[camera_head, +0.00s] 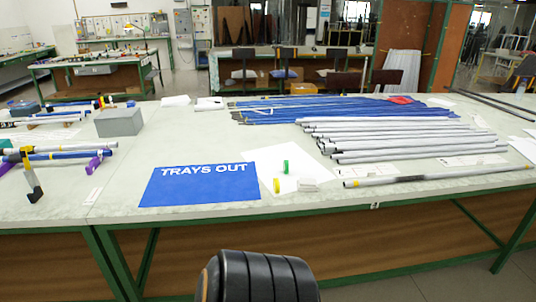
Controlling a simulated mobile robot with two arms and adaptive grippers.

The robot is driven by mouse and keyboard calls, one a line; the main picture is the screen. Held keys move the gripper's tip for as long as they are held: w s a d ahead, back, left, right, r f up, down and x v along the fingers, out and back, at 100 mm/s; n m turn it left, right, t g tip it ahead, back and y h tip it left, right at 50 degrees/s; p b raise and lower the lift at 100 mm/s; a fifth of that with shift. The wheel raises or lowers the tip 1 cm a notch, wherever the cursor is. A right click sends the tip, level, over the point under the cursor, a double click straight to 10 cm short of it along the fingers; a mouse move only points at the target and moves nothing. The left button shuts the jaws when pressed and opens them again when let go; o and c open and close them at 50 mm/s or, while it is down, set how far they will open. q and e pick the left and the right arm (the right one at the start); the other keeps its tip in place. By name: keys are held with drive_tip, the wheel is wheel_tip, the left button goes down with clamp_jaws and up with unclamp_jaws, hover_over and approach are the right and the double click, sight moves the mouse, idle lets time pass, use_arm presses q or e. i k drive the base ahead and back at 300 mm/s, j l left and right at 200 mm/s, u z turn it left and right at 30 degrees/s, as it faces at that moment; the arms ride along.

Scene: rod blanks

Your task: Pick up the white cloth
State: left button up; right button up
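I cannot single out a white cloth with certainty. A flat white sheet (262,160), cloth or paper, lies on the table beside the blue "TRAYS OUT" sign, partly covered by tape rolls. Two small white pieces, one on the left (175,101) and one on the right (210,104), lie near the table's far edge. Neither gripper's fingers show; only a black ribbed part is seen at the bottom.
The blue sign (200,185) lies near the front edge. Green (286,167) and yellow (277,186) tape rolls stand by it. White rods (390,135) and blue rods (330,108) fill the right. A grey box (119,122) stands left. Table is clear around the box's right.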

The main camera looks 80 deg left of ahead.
sight(305, 183)
drive_tip(key=k+u, duration=0.1)
drive_tip(key=u, duration=2.4)
